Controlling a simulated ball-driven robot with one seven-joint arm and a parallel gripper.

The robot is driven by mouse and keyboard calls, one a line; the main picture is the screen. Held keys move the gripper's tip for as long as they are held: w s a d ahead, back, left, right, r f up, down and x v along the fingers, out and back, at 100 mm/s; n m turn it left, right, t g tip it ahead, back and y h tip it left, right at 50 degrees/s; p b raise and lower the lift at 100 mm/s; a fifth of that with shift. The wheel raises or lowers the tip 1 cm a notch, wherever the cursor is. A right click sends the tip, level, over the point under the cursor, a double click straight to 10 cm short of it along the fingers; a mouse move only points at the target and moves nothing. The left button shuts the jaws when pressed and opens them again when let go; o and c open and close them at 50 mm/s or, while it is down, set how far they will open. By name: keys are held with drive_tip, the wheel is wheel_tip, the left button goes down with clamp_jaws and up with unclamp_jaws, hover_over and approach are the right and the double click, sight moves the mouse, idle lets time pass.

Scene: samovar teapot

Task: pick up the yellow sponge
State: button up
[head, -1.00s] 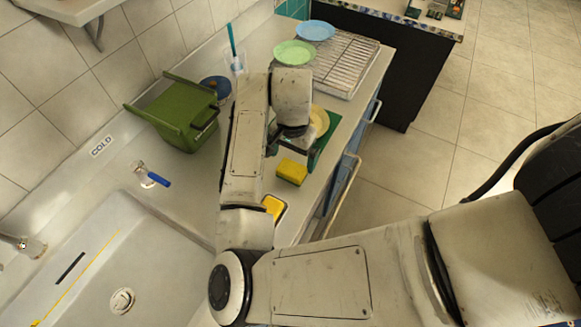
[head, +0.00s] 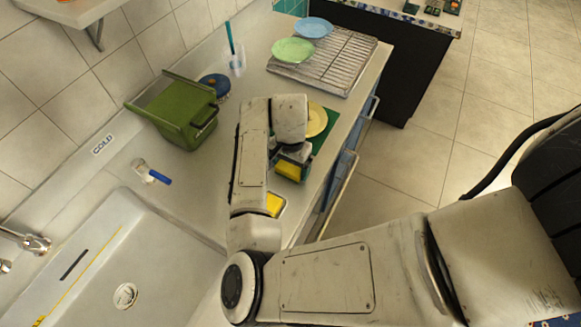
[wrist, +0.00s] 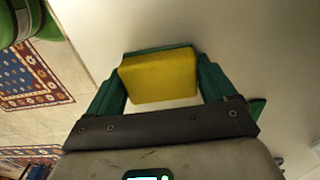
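The yellow sponge (head: 288,171) is a small block on the counter near its right edge, partly hidden under my gripper (head: 293,158) in the head view. In the wrist view the sponge (wrist: 160,76) sits between the two green fingers of my gripper (wrist: 160,70). The sponge does not look lifted.
A yellow plate (head: 316,119) on a green mat (head: 328,133) lies just beyond my gripper. Another yellow item (head: 274,204) is near the counter edge. A green bin (head: 180,112), a drying rack (head: 334,68) and a sink (head: 90,265) surround the area.

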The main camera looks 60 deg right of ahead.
drive_tip(key=c, duration=0.5)
drive_tip(key=shift+r, duration=0.1)
drive_tip(key=shift+r+b, duration=0.3)
drive_tip(key=shift+r, duration=0.2)
drive_tip(key=s+a+r+b, duration=0.2)
drive_tip(key=s+a+r, duration=0.3)
drive_tip(key=s+r, duration=0.7)
drive_tip(key=shift+s, duration=0.5)
drive_tip(key=shift+a, duration=0.1)
